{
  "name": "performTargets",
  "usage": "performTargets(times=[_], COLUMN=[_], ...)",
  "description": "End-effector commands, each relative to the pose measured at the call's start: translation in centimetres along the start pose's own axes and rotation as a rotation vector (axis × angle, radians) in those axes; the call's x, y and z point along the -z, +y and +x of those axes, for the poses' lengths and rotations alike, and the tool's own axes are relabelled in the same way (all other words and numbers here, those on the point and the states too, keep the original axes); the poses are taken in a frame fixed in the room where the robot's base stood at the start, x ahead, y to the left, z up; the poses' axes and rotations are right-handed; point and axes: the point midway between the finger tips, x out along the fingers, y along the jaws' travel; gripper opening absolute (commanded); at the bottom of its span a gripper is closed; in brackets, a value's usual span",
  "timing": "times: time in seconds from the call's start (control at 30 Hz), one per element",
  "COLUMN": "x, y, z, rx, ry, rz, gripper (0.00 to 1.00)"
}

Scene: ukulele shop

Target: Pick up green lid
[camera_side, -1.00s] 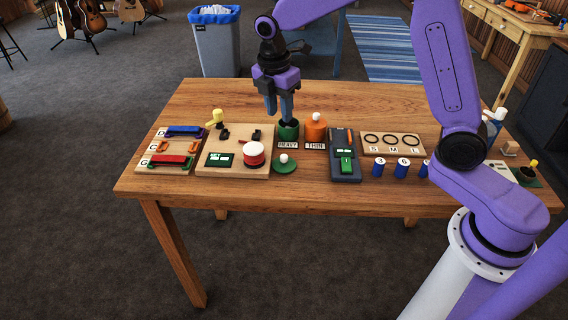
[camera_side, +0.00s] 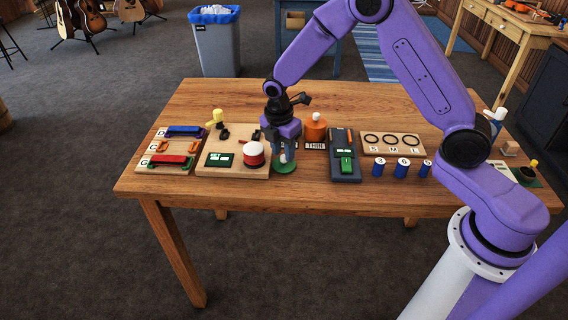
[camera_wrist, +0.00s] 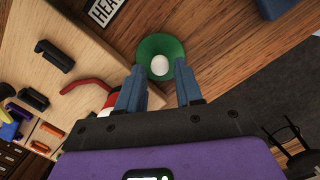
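The green lid (camera_side: 284,169) lies flat on the table, between the red-topped round piece and the dark device. It is a round green disc with a white knob (camera_wrist: 160,65). My gripper (camera_side: 284,158) points down right over the lid. In the wrist view the lid (camera_wrist: 172,45) lies just beyond my fingertips. The blue fingers are apart, one on each side of the knob, with a gap to it on both sides. The green pot behind the lid is hidden by my gripper in the side view.
An orange pot (camera_side: 315,131) with a white knob stands behind right. A dark device with a green switch (camera_side: 345,160) is on the right. The table front (camera_side: 300,195) is clear.

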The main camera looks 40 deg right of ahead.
Motion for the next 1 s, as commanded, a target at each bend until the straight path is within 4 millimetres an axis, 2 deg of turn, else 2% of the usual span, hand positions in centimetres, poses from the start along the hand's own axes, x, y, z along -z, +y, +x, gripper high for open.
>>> performTargets(times=[0.13, 0.43, 0.47, 0.53, 0.57, 1.0], x=[0.0, 0.0, 0.0, 0.0, 0.0, 0.0], y=[0.0, 0.0, 0.0, 0.0, 0.0, 0.1], z=[1.7, 2.1, 2.1, 2.1, 2.0, 1.6], rx=[0.001, -0.001, -0.001, -0.001, -0.001, -0.003], ry=[0.0, 0.0, 0.0, 0.0, 0.0, 0.001], rz=[0.001, 0.001, 0.001, 0.001, 0.001, 0.001], gripper=[0.35, 0.35, 0.29, 0.06, 0.0, 0.0])
